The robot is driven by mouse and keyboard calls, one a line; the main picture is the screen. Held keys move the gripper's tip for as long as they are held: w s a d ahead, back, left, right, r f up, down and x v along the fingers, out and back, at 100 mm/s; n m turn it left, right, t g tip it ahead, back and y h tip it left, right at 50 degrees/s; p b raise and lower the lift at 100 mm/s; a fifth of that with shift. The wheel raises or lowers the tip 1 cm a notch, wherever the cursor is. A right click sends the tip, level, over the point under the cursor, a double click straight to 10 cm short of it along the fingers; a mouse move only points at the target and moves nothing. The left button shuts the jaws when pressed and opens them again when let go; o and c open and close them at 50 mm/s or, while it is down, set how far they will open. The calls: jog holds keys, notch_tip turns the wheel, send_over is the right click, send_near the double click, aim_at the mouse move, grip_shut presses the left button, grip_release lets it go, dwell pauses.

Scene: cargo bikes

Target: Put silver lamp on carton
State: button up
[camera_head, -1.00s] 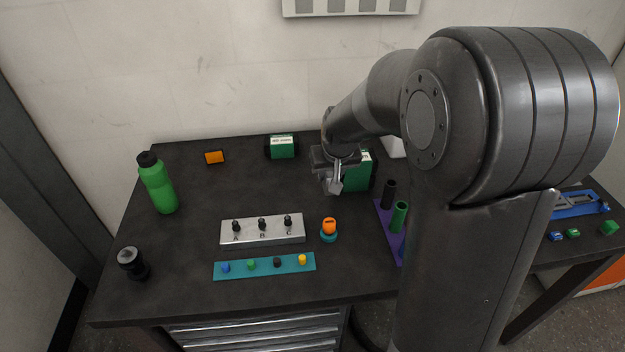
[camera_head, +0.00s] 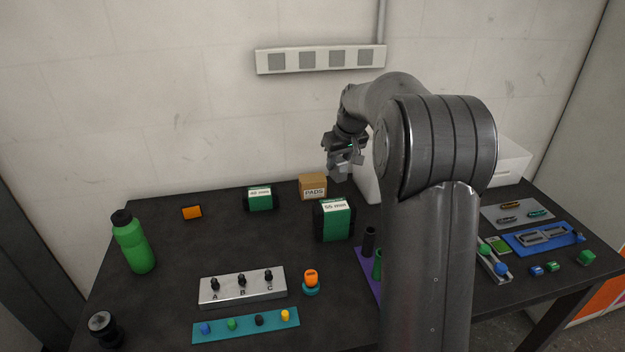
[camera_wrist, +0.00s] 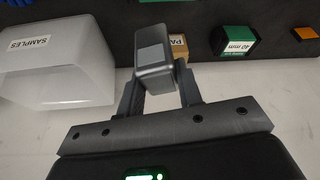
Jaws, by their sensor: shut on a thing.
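The silver lamp (camera_wrist: 152,52) is a small grey block-like body held between the fingers of my gripper (camera_wrist: 158,88) in the wrist view. In the head view my gripper (camera_head: 343,163) is shut on the lamp (camera_head: 341,173) and holds it above the table, just right of the carton. The carton (camera_head: 313,187) is a small brown box labelled PADS near the back wall. In the wrist view the carton (camera_wrist: 179,46) shows just beside the lamp, partly hidden by it.
A green 55 mm box (camera_head: 334,221) stands in front of the carton, and a green 40 mm box (camera_head: 260,199) to its left. A translucent SAMPLES bin (camera_wrist: 62,78) is close beside my gripper. A purple holder (camera_head: 367,270) stands nearer.

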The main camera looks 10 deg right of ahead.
jog(key=w+d+r+n, duration=0.2)
jog(key=w+d, duration=0.3)
jog(key=w, duration=0.3)
send_over(312, 177)
notch_tip(312, 177, down, 7)
jog(key=shift+y, duration=0.4)
jog(key=shift+s+f, duration=0.15)
jog(key=shift+f, duration=1.85)
jog(key=shift+f, duration=0.1)
jog(key=o, duration=1)
